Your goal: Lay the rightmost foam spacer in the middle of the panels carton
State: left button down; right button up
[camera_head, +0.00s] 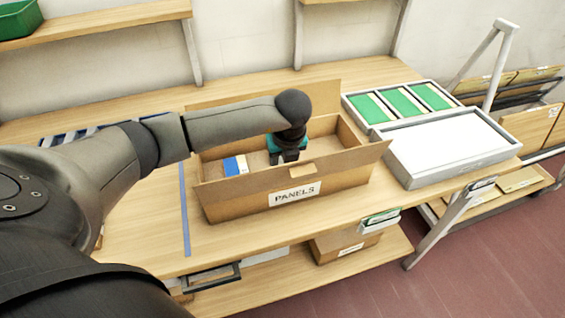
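The open cardboard panels carton (235,199), with a "PANELS" label on its front, stands on the wooden bench. A small block (236,165), blue, white and yellow, lies inside toward the left. My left gripper (288,158) points down into the carton, right of that block and near the middle. Its fingers are small and dark, so I cannot tell whether they are apart or hold anything. I cannot make out for sure which thing is a foam spacer. My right gripper is not in view.
A tray of green panels with pale strips (402,101) and a tray with a white surface (445,145) stand right of the carton. A rack (530,125) with boards is at far right. A green bin (20,18) sits on the upper left shelf.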

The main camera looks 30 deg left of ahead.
pick_arm(q)
jog(key=shift+f, duration=0.1)
jog(key=c, duration=0.5)
grip_release()
jog(key=shift+c, duration=0.2)
jog(key=shift+r, duration=0.25)
jog(key=p+v, duration=0.1)
jog(key=v, duration=1)
jog(key=shift+d+r, duration=0.15)
jog(key=shift+r, duration=0.25)
